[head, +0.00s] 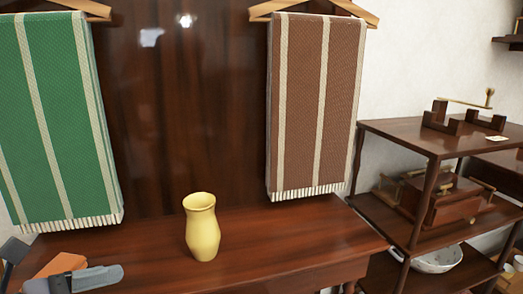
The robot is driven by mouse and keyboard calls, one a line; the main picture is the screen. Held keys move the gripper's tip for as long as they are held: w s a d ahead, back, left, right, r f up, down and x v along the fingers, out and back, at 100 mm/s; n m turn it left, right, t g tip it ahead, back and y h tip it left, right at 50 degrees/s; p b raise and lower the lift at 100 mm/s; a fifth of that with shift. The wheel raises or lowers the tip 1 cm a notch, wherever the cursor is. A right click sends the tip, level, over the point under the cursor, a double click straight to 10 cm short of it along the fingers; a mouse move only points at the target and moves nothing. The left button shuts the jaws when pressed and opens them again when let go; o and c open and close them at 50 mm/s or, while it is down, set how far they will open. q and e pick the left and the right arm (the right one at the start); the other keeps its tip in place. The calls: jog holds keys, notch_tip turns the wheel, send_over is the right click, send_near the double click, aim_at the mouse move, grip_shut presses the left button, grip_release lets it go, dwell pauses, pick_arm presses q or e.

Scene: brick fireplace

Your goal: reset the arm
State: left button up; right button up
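My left gripper (52,266) shows in the bottom left corner of the head view, with grey and dark parts set apart. An orange thing (60,265) shows between these parts, over the left end of the wooden table. I cannot tell whether it is gripped or just lies behind them. The rest of this arm is cut off by the frame. My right gripper and arm are not in view.
A yellow vase (202,228) stands upright on the dark wooden table (290,245). A green striped towel (55,120) and a brown striped towel (315,105) hang behind. A wooden shelf unit (405,135) with objects stands at right. The tabletop right of the vase is clear.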

pick_arm(q)
notch_tip(320, 180, down, 9)
jog(key=w+a+n+t+y, duration=0.15)
jog(key=n+t, duration=0.25)
jog(key=n, duration=1)
jog(key=w+a+n+t+y, duration=0.1)
jog(key=n+t+y, duration=0.25)
jog(key=n, duration=1.05)
jog(key=s+d+f+n+g+y, duration=0.1)
jog(key=s+d+f+n+g, duration=0.1)
jog(key=s+f+n, duration=0.4)
jog(key=s+d+f+n+g+y, duration=0.1)
jog(key=d+f+n+g, duration=0.2)
jog(key=f, duration=0.5)
jog(key=s+f+n+g+y, duration=0.1)
jog(key=s+f+n+g, duration=0.1)
jog(key=s+f+n, duration=0.35)
notch_tip(320, 180, up, 12)
jog(key=w+a+p, duration=0.1)
jog(key=p, duration=1.6)
jog(key=shift+w+a+r, duration=0.15)
jog(key=shift+w+a, duration=0.05)
jog(key=shift+a, duration=0.1)
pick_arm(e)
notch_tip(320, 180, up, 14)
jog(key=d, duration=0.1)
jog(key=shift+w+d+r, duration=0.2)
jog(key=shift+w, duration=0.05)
